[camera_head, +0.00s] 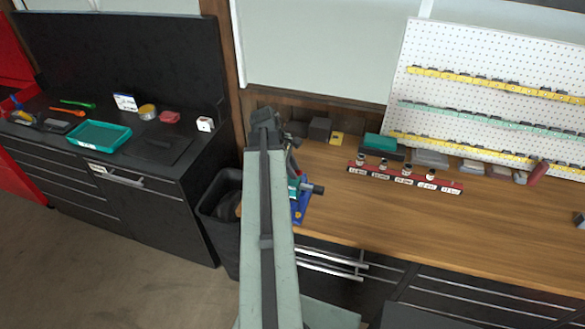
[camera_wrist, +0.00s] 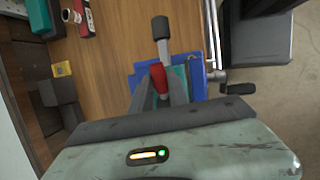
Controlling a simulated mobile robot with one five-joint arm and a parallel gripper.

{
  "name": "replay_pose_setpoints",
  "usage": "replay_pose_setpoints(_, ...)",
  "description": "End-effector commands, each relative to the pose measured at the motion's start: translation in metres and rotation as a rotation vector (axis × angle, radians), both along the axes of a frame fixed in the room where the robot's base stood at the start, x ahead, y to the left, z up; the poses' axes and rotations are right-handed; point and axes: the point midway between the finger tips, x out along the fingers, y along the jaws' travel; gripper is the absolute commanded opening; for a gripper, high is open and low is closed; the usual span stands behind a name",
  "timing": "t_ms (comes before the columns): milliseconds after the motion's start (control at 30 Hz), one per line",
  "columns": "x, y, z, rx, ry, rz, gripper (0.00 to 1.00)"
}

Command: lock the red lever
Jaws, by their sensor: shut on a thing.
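The red lever (camera_wrist: 158,77) shows in the wrist view as a small red piece between the two grey fingers of my gripper (camera_wrist: 161,84), which is shut on it. Around and beneath it are blue and teal parts of a vise-like fixture (camera_wrist: 193,80) on the wooden bench. A grey rod with a black knob (camera_wrist: 161,28) rises past the red piece. A black handle (camera_wrist: 238,89) sticks out at the right. In the head view my arm hides the lever and gripper; part of the blue and teal fixture (camera_head: 300,205) shows to its right.
A black bin (camera_head: 217,205) is left of my arm. A black cabinet with a teal tray (camera_head: 98,135) is farther left.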

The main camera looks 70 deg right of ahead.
Motion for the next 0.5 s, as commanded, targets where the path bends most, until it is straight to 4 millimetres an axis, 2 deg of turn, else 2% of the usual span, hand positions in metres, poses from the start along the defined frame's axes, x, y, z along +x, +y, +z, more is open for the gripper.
replay_pose_setpoints(200, -0.0048, 0.0011, -0.0049, 0.008, -0.141, -0.002, 0.00)
replay_pose_setpoints(467, -0.0041, 0.0005, -0.0052, 0.009, -0.144, -0.001, 0.00)
replay_pose_setpoints(500, -0.0043, 0.0004, -0.0053, 0.009, -0.144, -0.001, 0.32)
